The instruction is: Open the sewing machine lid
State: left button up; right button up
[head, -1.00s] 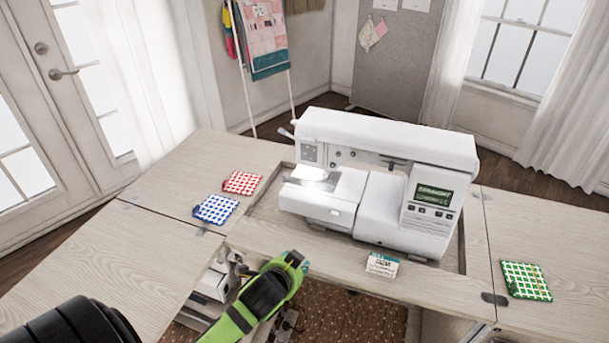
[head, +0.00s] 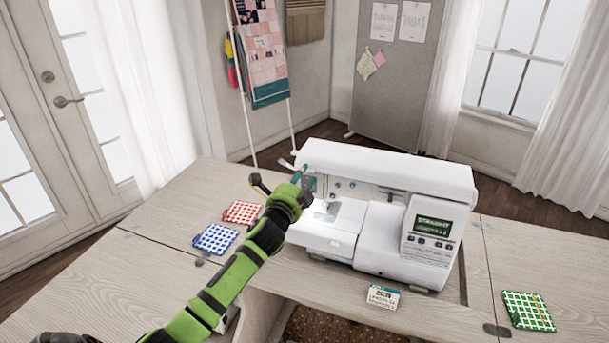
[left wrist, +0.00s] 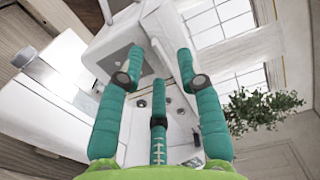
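The white sewing machine (head: 385,225) sits in the recess of the cabinet. Its long white top lid (head: 390,172) looks shut. My left gripper (head: 281,174) is at the machine's left end, near the lid's left corner, with its fingers spread. The left wrist view shows its teal fingers (left wrist: 159,62) apart with nothing clearly between them. White machine body (left wrist: 60,115) lies close by on the left and below; I cannot tell whether a finger touches it. My arm hides part of the machine's lower left side. My right gripper is not in view.
Red (head: 243,212) and blue (head: 215,239) checked cloths lie left of the machine, close to my left arm. A small labelled packet (head: 383,297) lies in front, and a green checked cloth (head: 528,311) lies right. The cabinet top (head: 150,215) at far left is bare.

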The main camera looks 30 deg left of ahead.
pick_arm(q)
jog(key=shift+w+a, duration=0.15)
jog(key=shift+w, duration=0.5)
grip_shut()
